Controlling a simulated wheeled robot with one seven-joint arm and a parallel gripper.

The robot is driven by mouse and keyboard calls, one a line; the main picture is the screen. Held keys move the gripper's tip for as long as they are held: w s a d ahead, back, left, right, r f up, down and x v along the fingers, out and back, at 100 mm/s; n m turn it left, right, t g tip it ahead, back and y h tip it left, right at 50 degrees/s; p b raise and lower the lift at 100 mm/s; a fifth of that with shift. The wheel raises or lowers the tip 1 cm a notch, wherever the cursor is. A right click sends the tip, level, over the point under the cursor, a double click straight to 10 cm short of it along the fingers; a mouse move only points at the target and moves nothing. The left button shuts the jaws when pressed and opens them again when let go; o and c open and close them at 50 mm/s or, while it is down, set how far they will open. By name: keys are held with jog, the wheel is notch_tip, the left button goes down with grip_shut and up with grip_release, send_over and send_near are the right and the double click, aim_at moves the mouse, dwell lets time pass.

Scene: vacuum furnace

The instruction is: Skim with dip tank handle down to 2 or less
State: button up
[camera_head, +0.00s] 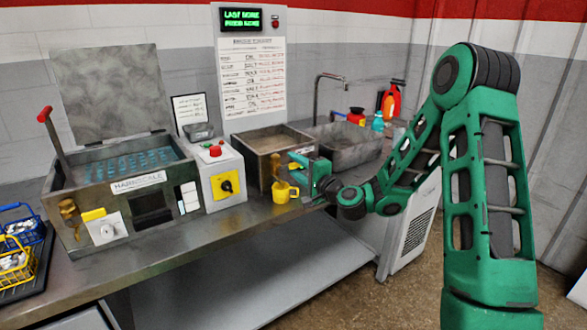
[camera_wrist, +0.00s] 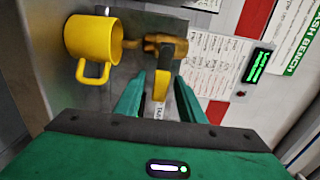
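A grey open-topped metal tank (camera_head: 264,142) stands mid-bench, with brownish contents. On its front is a brass valve (camera_wrist: 168,46) with a yellow handle (camera_wrist: 160,86). A yellow mug (camera_head: 281,193) is at the valve; it also shows in the wrist view (camera_wrist: 92,38), left of the valve. My gripper (camera_head: 292,172) is at the tank's front. In the wrist view its two green fingers (camera_wrist: 158,98) stand apart, with the yellow handle between their tips. A gap shows on the right side; I cannot tell whether the left finger touches. No level reading is legible.
A cleaning tank (camera_head: 115,203) with raised lid and red-tipped lever (camera_head: 45,114) stands left. A control box (camera_head: 217,168) with red button and yellow switch sits between the tanks. A sink (camera_head: 345,150) is at right. A green display (camera_head: 242,18) and chart (camera_head: 252,78) stand behind.

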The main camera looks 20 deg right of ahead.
grip_shut()
jog(key=shift+a, duration=0.1)
jog(key=shift+r, duration=0.1)
jog(key=n, duration=0.1)
jog(key=r+n, duration=0.1)
jog(key=n, duration=0.1)
jog(key=shift+s+a+r+n, duration=0.15)
jog(key=shift+r+n, duration=0.3)
jog(key=shift+n, duration=0.65)
jog(key=shift+s+a+r+n, duration=0.15)
jog(key=shift+r+n, duration=0.25)
jog(key=shift+n, duration=0.7)
jog(key=shift+w+a, duration=0.1)
